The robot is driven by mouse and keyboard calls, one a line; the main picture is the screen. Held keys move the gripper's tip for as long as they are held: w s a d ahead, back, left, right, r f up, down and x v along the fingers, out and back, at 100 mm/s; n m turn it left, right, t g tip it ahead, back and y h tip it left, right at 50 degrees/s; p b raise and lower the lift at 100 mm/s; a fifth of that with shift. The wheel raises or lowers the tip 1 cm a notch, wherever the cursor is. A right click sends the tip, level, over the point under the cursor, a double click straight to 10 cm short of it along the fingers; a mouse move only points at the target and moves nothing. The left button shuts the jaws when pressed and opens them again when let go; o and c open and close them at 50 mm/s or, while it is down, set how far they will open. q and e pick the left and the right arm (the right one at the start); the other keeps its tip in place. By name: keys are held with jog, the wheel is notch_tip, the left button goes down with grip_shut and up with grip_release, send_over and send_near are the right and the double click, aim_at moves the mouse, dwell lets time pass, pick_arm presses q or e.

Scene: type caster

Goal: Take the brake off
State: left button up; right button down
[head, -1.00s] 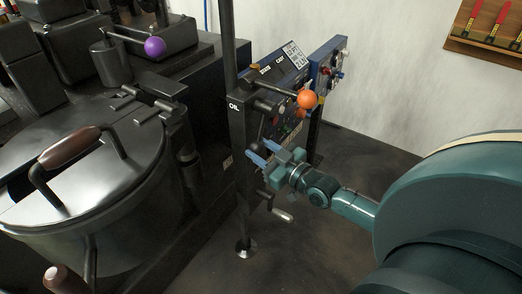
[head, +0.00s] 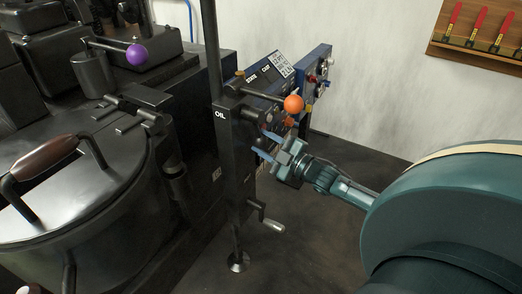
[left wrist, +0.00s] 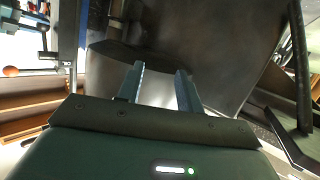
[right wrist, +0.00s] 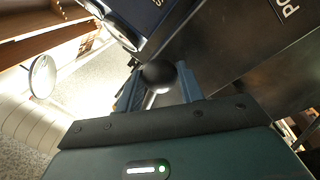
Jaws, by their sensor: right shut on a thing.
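A lever with a black ball knob (right wrist: 158,76) sits between the fingers of my right gripper in the right wrist view. My right gripper (head: 267,147) is shut on this knob, in front of the control panel's post and below the orange ball lever (head: 293,103). In the head view the fingers and panel largely hide the knob, and no label for it can be read. My left gripper (left wrist: 160,88) shows only in the left wrist view, with its fingers apart and nothing between them.
A hand crank (head: 272,226) sticks out low on the post (head: 229,160). A lidded pot (head: 75,190) and a purple ball lever (head: 137,54) are at left. A rack of red-handled tools (head: 480,30) hangs on the wall. Floor right of the post is clear.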

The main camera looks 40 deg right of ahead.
jog(key=shift+w+d+r+n, duration=0.25)
jog(key=shift+d+n, duration=0.3)
jog(key=shift+n, duration=0.15)
jog(key=c, duration=0.9)
grip_release()
jog(key=shift+s, duration=0.1)
jog(key=p+v, duration=0.1)
jog(key=v, duration=1.2)
jog(key=shift+f+p, duration=0.15)
jog(key=shift+p, duration=0.15)
